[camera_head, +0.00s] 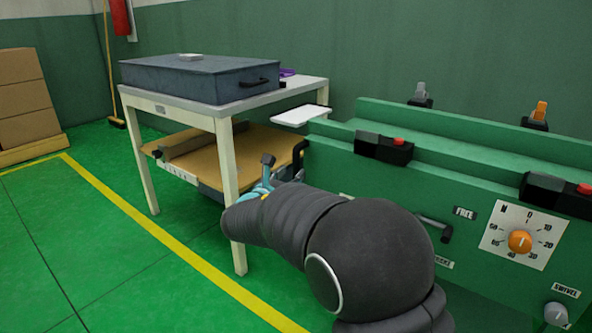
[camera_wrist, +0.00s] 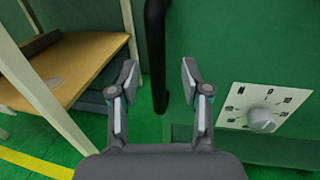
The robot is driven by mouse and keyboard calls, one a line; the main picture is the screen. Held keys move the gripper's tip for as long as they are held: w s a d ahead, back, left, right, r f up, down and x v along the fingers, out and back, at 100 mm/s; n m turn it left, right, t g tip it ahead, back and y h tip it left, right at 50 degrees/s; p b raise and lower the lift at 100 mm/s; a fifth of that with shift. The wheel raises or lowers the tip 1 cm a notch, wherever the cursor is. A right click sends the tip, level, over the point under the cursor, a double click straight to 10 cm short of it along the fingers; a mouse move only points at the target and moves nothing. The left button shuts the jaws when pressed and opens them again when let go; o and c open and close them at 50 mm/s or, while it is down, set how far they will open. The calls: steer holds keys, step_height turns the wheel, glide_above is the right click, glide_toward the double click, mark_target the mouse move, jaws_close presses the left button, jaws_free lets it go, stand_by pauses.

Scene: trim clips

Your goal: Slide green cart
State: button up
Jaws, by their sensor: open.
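The green cart (camera_head: 450,165) stands at the right in the head view, its front bearing labels, a handle (camera_head: 436,227) and a dial with an orange knob (camera_head: 520,241). In the wrist view a green panel (camera_wrist: 225,40) with a grey-knobbed dial (camera_wrist: 262,119) fills the right side. A black upright bar (camera_wrist: 156,50) shows between and beyond my fingertips. My gripper (camera_wrist: 158,75) is open and empty. In the head view my gripper (camera_head: 266,175) is partly hidden by my arm, near the cart's left end. Whether the fingers touch the bar cannot be told.
A white-legged table (camera_head: 231,175) stands left of the cart, with a blue-grey case (camera_head: 200,80) on top and a brown lower shelf (camera_head: 225,146). Its near leg is close to my gripper. Cardboard boxes (camera_head: 25,100) stand far left. The floor around the yellow line (camera_head: 135,220) is clear.

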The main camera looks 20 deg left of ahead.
steer(key=s, duration=0.7)
steer(key=shift+s+a, duration=0.15)
steer(key=shift+a, duration=0.1)
